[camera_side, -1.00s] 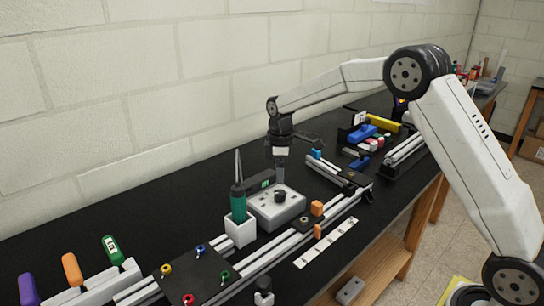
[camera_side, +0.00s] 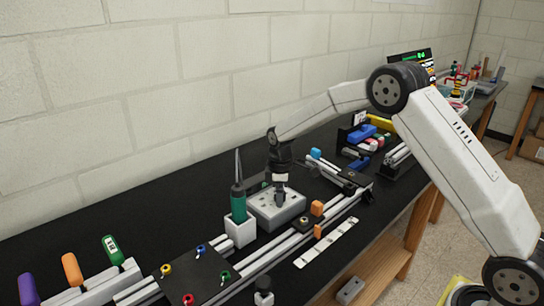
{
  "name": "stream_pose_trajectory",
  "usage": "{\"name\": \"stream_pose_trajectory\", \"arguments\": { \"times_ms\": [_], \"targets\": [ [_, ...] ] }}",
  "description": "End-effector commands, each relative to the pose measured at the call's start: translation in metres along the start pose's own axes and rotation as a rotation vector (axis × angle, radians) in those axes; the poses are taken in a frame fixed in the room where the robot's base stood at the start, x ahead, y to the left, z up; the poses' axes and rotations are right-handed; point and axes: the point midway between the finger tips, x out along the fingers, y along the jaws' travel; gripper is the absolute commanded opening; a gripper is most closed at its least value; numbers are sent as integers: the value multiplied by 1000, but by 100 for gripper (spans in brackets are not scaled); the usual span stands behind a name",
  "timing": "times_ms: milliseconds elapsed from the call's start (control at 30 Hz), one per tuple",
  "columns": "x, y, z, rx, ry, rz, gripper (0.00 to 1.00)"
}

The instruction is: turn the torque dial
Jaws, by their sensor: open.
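The torque dial's grey box (camera_side: 268,212) stands on the black bench, behind the extrusion rails. My gripper (camera_side: 281,194) points straight down over the top of the box, at the place of the black dial knob. The gripper covers the knob, so I cannot tell whether the fingers touch it or stand around it. The jaws are open.
A green-handled screwdriver (camera_side: 238,203) stands upright in a white holder (camera_side: 240,232) just left of the box. Orange blocks (camera_side: 317,208) sit on the rails at its right. A white marked strip (camera_side: 327,243) lies in front. Coloured-handled tools (camera_side: 72,270) stand at front left.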

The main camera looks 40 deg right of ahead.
Motion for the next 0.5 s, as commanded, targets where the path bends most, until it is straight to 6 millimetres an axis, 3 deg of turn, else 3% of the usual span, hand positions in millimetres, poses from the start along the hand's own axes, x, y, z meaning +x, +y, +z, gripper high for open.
{"name": "stream_pose_trajectory", "arguments": {
  "times_ms": [167,400,433,500],
  "targets": [
    [0,0,0,0,0,0,81],
    [0,0,0,0,0,0,5],
    [0,0,0,0,0,0,0],
    [0,0,0,0,0,0,0]
  ]
}}
